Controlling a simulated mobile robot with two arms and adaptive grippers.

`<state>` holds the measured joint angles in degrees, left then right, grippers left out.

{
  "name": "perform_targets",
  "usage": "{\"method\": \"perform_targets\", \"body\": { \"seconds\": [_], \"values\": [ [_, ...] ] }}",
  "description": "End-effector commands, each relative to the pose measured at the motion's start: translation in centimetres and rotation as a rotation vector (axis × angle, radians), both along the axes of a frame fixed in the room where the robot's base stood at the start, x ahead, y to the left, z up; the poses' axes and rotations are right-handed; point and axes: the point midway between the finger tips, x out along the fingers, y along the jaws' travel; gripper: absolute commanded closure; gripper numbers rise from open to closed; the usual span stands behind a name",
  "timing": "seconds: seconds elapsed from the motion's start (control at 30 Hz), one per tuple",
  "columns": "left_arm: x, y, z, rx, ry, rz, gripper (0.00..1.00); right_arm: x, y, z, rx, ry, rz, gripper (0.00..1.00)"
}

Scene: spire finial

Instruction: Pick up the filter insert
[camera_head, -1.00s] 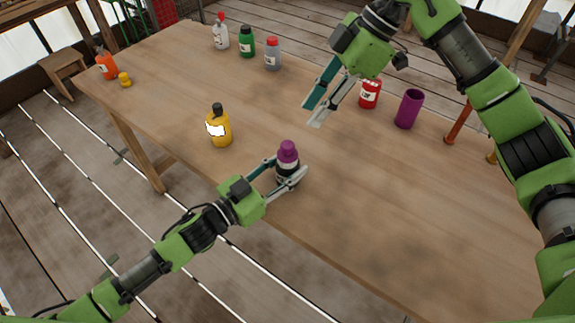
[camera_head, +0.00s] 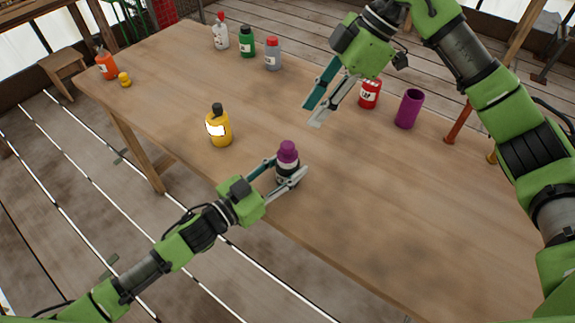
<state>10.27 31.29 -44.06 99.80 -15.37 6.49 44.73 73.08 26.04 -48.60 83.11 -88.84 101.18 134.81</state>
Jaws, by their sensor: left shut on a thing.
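My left gripper (camera_head: 287,174) is shut on a small purple-topped bottle (camera_head: 288,157) with a dark, pale-banded body, near the table's front edge. The bottle is upright; its base is at or close to the tabletop, and I cannot tell if it is lifted. My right gripper (camera_head: 311,115) is open and empty above the middle of the table. A plain purple open-topped cylinder (camera_head: 409,109) stands upright at the right. No thing is labelled as the filter insert, so I cannot tell from looks which one it is.
On the wooden table (camera_head: 400,200) a yellow bottle (camera_head: 219,129) stands left of the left gripper. A red container (camera_head: 369,94) stands beside the cylinder. Several bottles, such as the green one (camera_head: 246,44), stand at the back. The right front is clear.

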Motion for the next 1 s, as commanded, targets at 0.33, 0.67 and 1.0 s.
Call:
{"method": "perform_targets", "body": {
  "seconds": [0.33,0.67,1.0],
  "values": [
    [0.0,0.0,0.0,0.0,0.0,0.0,0.85,-0.1,0.1,0.2,-0.001,-0.139,0.213,0.59],
    [0.0,0.0,0.0,0.0,0.0,0.0,0.85,-0.6,0.5,0.5,-0.025,-0.506,0.836,0.59],
    [0.0,0.0,0.0,0.0,0.0,0.0,0.85,-1.1,0.9,0.8,-0.071,-0.849,1.518,0.59]
  ]
}}
